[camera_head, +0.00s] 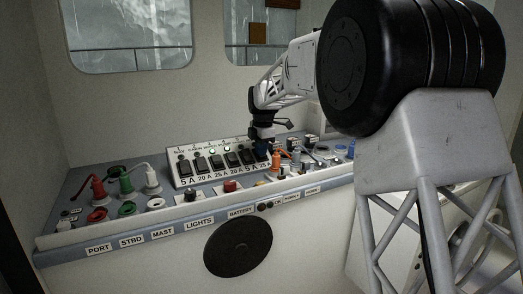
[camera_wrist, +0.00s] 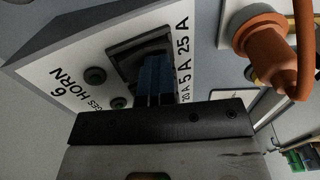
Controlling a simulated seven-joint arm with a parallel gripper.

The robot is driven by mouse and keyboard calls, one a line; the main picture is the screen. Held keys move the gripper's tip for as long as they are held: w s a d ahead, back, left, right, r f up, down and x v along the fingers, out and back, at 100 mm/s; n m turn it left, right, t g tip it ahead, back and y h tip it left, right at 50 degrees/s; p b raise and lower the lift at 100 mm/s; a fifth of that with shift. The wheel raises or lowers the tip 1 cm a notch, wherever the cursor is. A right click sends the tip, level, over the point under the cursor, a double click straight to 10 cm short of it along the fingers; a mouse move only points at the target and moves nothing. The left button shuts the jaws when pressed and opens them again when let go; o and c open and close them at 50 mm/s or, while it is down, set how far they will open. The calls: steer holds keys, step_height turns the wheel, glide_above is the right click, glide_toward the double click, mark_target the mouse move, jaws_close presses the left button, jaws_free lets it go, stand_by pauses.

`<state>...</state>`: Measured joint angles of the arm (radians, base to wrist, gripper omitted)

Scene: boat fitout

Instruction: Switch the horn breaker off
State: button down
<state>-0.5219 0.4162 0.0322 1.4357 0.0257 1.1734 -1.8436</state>
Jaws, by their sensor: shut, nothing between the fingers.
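The breaker panel (camera_head: 174,171) is a white plate with a row of black breakers on the console. In the wrist view, the label HORN with a 6 stands beside a dark round lamp (camera_wrist: 95,75) and the end breaker (camera_wrist: 126,58), marked 25 A. My gripper (camera_head: 262,147) is at the right end of the row. Its blue fingertips (camera_wrist: 155,80) are together, empty, and at the horn breaker's face. They and the gripper body hide part of the breaker, so its rocker position and any contact are unclear.
Orange plugs and cables (camera_wrist: 268,48) stand close to the right of the panel. Red, green and white plugs (camera_head: 122,182) stand at the left of the console. A red button (camera_head: 230,186) is in front of the panel. Two green lamps glow above middle breakers.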

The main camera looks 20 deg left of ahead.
steer(key=shift+w+a, duration=0.45)
steer(key=shift+a, duration=0.15)
steer(key=shift+r, duration=0.1)
steer(key=shift+r, duration=0.2)
step_height(320, 180, up, 14)
stand_by(0.7)
steer(key=shift+s+d+f+g+h, duration=0.15)
steer(key=shift+s+d+g+h, duration=0.25)
steer(key=shift+d, duration=0.3)
steer(key=shift+f, duration=0.15)
step_height(320, 180, down, 14)
steer(key=shift+r, duration=0.15)
stand_by(0.8)
